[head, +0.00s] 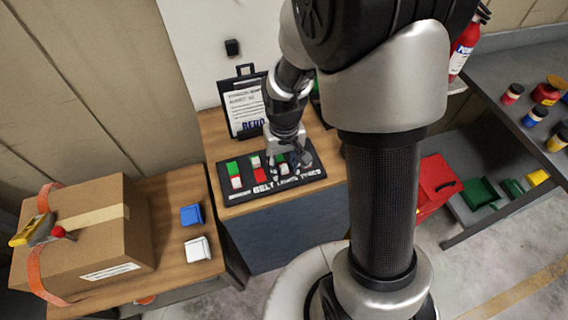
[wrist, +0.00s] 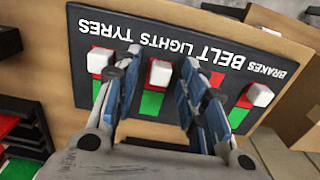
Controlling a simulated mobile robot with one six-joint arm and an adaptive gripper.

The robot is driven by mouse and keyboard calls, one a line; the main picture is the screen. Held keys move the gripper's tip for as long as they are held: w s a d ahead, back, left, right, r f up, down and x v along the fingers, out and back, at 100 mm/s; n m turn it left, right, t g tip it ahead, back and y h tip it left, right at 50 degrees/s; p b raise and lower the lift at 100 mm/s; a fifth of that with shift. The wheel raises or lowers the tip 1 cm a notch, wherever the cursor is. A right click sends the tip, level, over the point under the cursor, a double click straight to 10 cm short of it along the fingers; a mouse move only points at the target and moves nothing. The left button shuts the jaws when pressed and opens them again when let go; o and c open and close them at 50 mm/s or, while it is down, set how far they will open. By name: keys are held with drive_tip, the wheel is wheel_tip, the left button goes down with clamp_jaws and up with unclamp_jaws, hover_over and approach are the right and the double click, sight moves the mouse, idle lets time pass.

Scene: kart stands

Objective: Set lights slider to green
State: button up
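The dark slider panel (wrist: 185,30) carries the labels TYRES, LIGHTS, BELT and BRAKES, upside down in the wrist view. The lights slider's white knob (wrist: 159,73) is at the label end of its slot, with the green strip (wrist: 152,104) showing on the other side. My gripper (wrist: 160,62) is open, its blue-grey fingers on either side of this knob with a gap at each side. In the head view my gripper (head: 287,148) is over the panel (head: 222,195) and partly hides the lights and tyres sliders.
The tyres knob (wrist: 100,60) is just beyond the left finger. The brakes knob (wrist: 260,95) is to the right; the belt knob is hidden by a finger in the wrist view. A clipboard (head: 243,105) stands behind the panel. A cardboard box (head: 80,240) is on the left table.

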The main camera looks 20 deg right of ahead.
drive_tip(key=shift+c, duration=0.2)
clamp_jaws()
idle(0.6)
